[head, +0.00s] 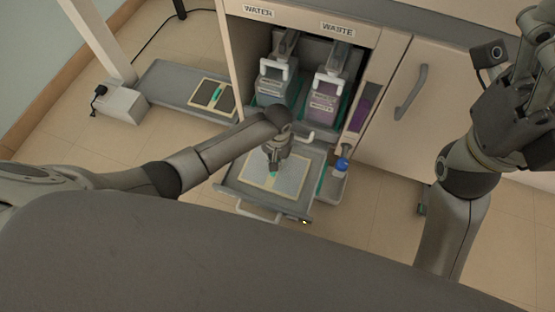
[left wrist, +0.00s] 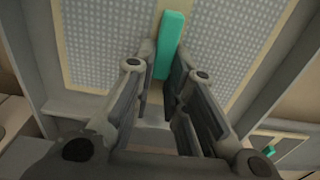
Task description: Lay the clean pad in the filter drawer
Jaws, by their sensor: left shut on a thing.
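The clean pad (head: 291,178) is pale grey and dotted, with a cream frame and a green grip tab. It lies over the pulled-out filter drawer (head: 233,186), within its rim in the head view; I cannot tell whether it touches the drawer floor. My left gripper (head: 273,168) is above the pad's middle, shut on its green tab (left wrist: 172,38). The left wrist view also shows the pad (left wrist: 235,35) beyond the fingers. My right gripper (head: 520,95) is raised at the right, far from the drawer; its fingers are partly cut off.
A dark pad (head: 205,97) with a cream frame and green tab lies on a low grey tray (head: 165,85) at left. WATER (head: 273,88) and WASTE (head: 322,104) containers stand in the cabinet behind the drawer. A blue-capped bottle (head: 341,165) is close at the drawer's right.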

